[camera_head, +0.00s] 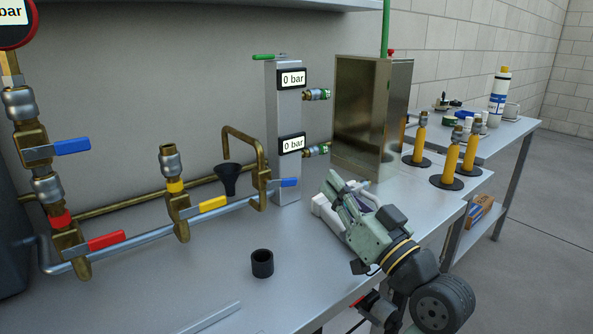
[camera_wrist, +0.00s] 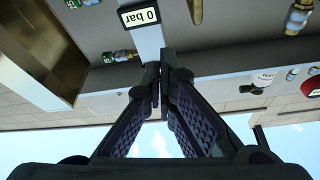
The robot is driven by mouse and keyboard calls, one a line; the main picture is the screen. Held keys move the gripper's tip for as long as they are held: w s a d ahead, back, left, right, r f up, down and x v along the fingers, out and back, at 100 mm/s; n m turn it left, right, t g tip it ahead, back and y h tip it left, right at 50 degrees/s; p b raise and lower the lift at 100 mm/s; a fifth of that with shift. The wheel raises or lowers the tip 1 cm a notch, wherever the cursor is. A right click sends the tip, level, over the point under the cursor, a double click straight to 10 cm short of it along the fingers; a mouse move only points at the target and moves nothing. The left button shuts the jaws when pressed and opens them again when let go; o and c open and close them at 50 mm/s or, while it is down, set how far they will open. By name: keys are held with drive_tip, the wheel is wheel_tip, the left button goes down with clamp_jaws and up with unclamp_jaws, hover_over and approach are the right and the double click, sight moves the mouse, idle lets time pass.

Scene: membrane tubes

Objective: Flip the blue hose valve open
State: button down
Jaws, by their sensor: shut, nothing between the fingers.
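Two blue valve handles show in the head view. One blue handle (camera_head: 72,147) sticks out to the right from the upper left brass valve. A smaller blue handle (camera_head: 289,183) lies roughly level at the right end of the pipe, by the foot of the grey gauge column. I cannot tell which one the task means. My gripper (camera_head: 336,186) is right of the smaller handle, apart from it, pointing up and left above the bench. In the wrist view my gripper (camera_wrist: 160,65) is shut and empty, its fingertips together. No blue handle can be made out there.
A gauge column (camera_head: 284,118) with two 0 bar displays stands behind. A metal box (camera_head: 367,115) and several yellow tubes (camera_head: 447,166) stand right. Red (camera_head: 106,240) and yellow (camera_head: 212,204) handles, a black funnel (camera_head: 227,178) and black cup (camera_head: 262,263) are left.

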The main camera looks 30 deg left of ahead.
wheel_tip(320, 180, up, 3)
drive_tip(key=p, duration=0.4)
hover_over(282, 183)
drive_tip(key=w+d, duration=0.3)
drive_tip(key=d, duration=0.1)
drive_tip(key=shift+s+a+f, duration=0.15)
drive_tip(key=shift+f, duration=0.45)
drive_tip(key=shift+s+a+f, duration=0.1)
drive_tip(key=shift+s+f, duration=0.1)
drive_tip(key=shift+f, duration=0.45)
drive_tip(key=shift+s+a+f, duration=0.15)
drive_tip(key=shift+f, duration=0.45)
drive_tip(key=shift+w+m+p, duration=0.2)
drive_tip(key=shift+m+p, duration=0.1)
drive_tip(key=shift+m, duration=0.1)
